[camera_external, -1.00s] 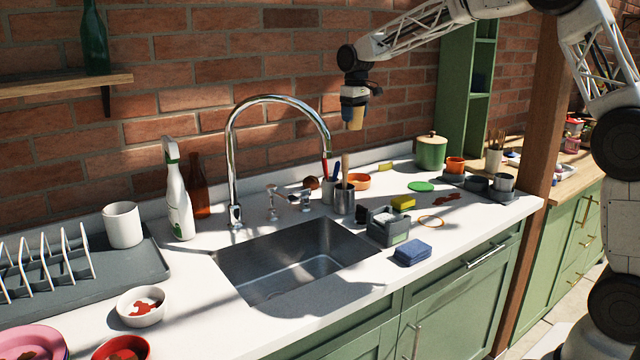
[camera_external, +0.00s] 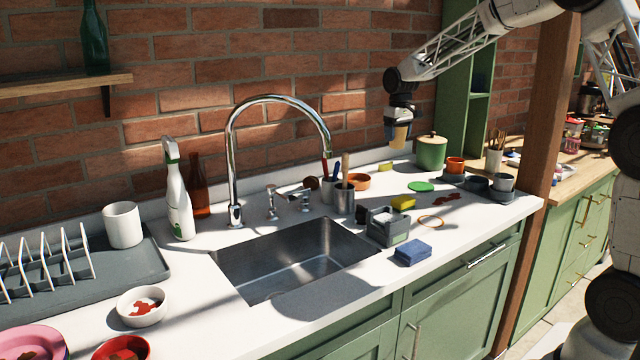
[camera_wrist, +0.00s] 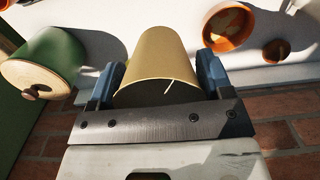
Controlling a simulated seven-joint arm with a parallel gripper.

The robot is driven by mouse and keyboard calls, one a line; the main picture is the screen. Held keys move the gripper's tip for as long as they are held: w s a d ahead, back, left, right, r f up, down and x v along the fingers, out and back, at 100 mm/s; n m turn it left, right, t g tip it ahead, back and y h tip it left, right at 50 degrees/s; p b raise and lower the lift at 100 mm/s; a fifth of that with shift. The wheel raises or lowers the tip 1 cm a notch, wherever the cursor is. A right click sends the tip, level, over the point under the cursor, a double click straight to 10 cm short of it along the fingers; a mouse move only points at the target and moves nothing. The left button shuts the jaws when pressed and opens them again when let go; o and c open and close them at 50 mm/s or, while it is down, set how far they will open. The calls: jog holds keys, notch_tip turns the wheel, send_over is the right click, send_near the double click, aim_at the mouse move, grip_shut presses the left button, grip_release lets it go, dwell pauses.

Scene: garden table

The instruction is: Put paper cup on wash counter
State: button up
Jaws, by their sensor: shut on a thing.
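The paper cup (camera_external: 398,137) is tan and hangs below my gripper (camera_external: 399,124) in the external view, above the back right part of the counter. In the wrist view the cup (camera_wrist: 158,62) sits between the two blue fingers of my gripper (camera_wrist: 160,82), which is shut on it. The white wash counter (camera_external: 372,283) runs around the sink. The cup appears above the counter top, just left of the green canister; the exact gap is hard to tell.
A green canister with a wooden lid (camera_external: 431,153) stands close to the right. An orange bowl (camera_external: 357,181), a yellow sponge (camera_external: 403,202), a green disc (camera_external: 420,186) and a grey caddy (camera_external: 388,228) lie around. The sink (camera_external: 298,262) is to the left. Bare counter shows between these things.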

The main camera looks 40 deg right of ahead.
jog(key=s+a+f, duration=0.1)
jog(key=s+f, duration=0.1)
jog(key=s, duration=1.3)
jog(key=s+a+f, duration=0.1)
jog(key=s+f, duration=0.2)
jog(key=s, duration=1.2)
jog(key=s+a+f, duration=0.1)
jog(key=s+f, duration=0.2)
jog(key=s, duration=1.2)
jog(key=shift+s+a+f, duration=0.25)
jog(key=shift+s, duration=0.05)
jog(key=shift+w, duration=0.15)
jog(key=shift+w+d+f, duration=0.2)
jog(key=shift+w+f, duration=0.05)
jog(key=shift+w, duration=2.2)
jog(key=shift+w+d+f, duration=0.25)
jog(key=shift+w, duration=2.25)
jog(key=shift+w+d+f, duration=0.2)
jog(key=shift+w+f, duration=0.05)
jog(key=shift+w, duration=2.2)
jog(key=shift+w, duration=0.45)
jog(key=shift+f, duration=1.75)
jog(key=shift+f, duration=0.1)
